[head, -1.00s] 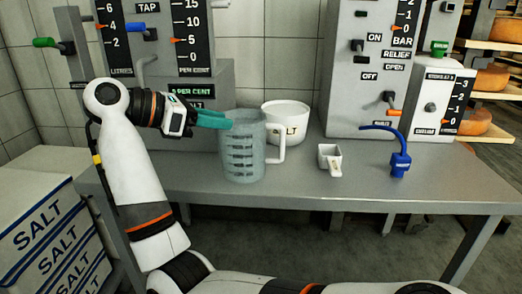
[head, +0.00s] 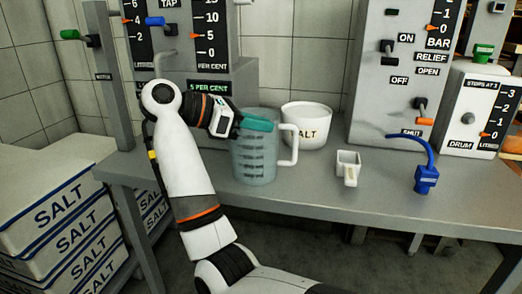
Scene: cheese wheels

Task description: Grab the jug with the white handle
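The jug (head: 255,158) is a translucent grey-blue measuring jug with dark markings. It stands upright near the front of the metal table, its white handle (head: 293,146) on the right side. My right gripper (head: 262,123) has teal fingers and reaches in from the left at the height of the jug's rim. Its fingertips lie across the upper part of the jug, just short of the handle. I cannot tell whether they touch the jug or how far apart they are. My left gripper is not in view.
A white SALT tub (head: 307,131) stands right behind the handle. Dosing machines line the back. Salt boxes (head: 50,215) are stacked at left.

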